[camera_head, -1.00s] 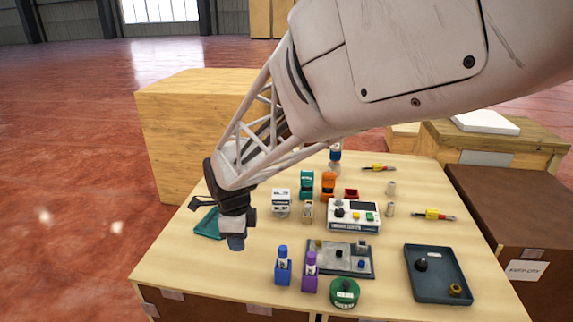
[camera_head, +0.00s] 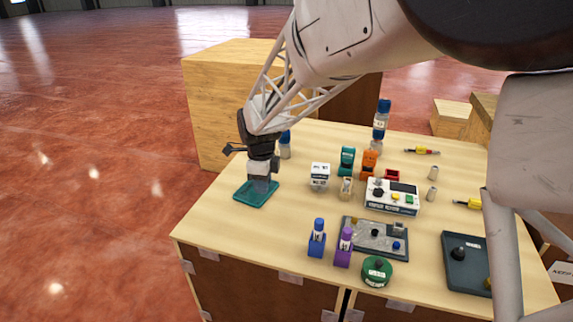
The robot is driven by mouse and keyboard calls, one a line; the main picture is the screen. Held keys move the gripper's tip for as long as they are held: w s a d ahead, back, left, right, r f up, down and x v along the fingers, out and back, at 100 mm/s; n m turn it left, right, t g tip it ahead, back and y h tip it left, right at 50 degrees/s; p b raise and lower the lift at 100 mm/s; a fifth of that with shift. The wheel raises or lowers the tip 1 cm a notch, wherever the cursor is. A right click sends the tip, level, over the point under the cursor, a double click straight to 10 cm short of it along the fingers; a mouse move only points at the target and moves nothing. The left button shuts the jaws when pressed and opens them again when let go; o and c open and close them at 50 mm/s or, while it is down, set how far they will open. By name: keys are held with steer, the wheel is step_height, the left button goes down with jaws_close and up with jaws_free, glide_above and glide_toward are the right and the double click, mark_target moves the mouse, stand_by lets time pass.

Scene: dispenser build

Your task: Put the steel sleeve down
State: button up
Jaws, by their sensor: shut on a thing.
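My gripper (camera_head: 262,173) points down over the teal tray (camera_head: 243,198) at the left of the table. It is shut on a small blue-grey piece, which I take to be the steel sleeve (camera_head: 262,186). The sleeve hangs upright below the fingers, over the tray's middle. I cannot tell whether its lower end touches the tray floor. The fingers hide its upper part.
A blue-capped bottle (camera_head: 285,146) stands just behind my gripper. A white box (camera_head: 320,175) is to the right. Blue (camera_head: 317,241) and purple (camera_head: 343,249) bottles stand at the front. The table is clear between tray and front edge.

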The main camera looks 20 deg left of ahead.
steer(key=shift+w+a+f, duration=0.15)
steer(key=shift+w+a, duration=0.5)
steer(key=shift+w, duration=0.2)
steer(key=shift+w+a+f, duration=0.1)
steer(key=shift+w+a, duration=0.55)
steer(key=shift+w, duration=0.15)
steer(key=shift+f, duration=1.75)
steer(key=shift+f, duration=0.1)
steer(key=o, duration=1)
step_height(320, 180, up, 12)
steer(key=shift+r, duration=0.15)
